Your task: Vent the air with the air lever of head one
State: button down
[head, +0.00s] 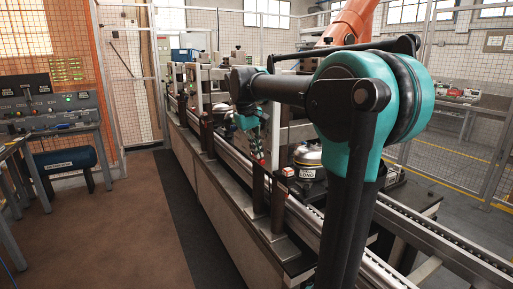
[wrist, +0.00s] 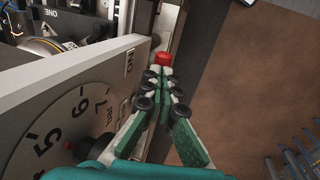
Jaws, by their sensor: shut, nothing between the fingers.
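In the wrist view my gripper (wrist: 160,75) is shut and empty, its green fingers with black rollers pointing at a red knob (wrist: 163,59). The knob sits just beyond the fingertips; I cannot tell if they touch. It looks like the end of the air lever, but its shaft is hidden behind the fingers. To the left is a grey panel with a round bar gauge (wrist: 62,130) and a small lettered label (wrist: 130,62). In the head view my gripper (head: 257,152) hangs down at the near side of the conveyor line, beside a dark post.
Dark upright posts (head: 278,205) stand close by along the near rail. A control desk (head: 45,105) and blue tank (head: 66,162) are at the left. The brown floor (head: 165,220) between is clear.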

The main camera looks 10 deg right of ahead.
aim_at(260, 160)
jog(key=shift+s+d+f+t, duration=0.1)
jog(key=shift+s+f+t, duration=0.1)
jog(key=shift+f+t, duration=0.25)
dwell(0.5)
jog(key=shift+s+f+t+y, duration=0.25)
jog(key=shift+f+t+y, duration=0.05)
jog(key=shift+t, duration=0.45)
jog(key=shift+s+d+f+m+t+y, duration=0.1)
jog(key=shift+f+m+t+y, duration=0.1)
jog(key=shift+f+t, duration=0.3)
jog(key=shift+s+d+f+m+t+y, duration=0.1)
jog(key=shift+f+t+y, duration=0.15)
jog(key=shift+t, duration=0.35)
jog(key=w+a+f+m+t+y, duration=0.1)
jog(key=w+f+t, duration=0.2)
jog(key=f+t, duration=0.4)
jog(key=shift+w+a+f+t+y, duration=0.15)
jog(key=shift+w+t+y, duration=0.15)
jog(key=shift+t, duration=0.4)
jog(key=shift+s, duration=0.1)
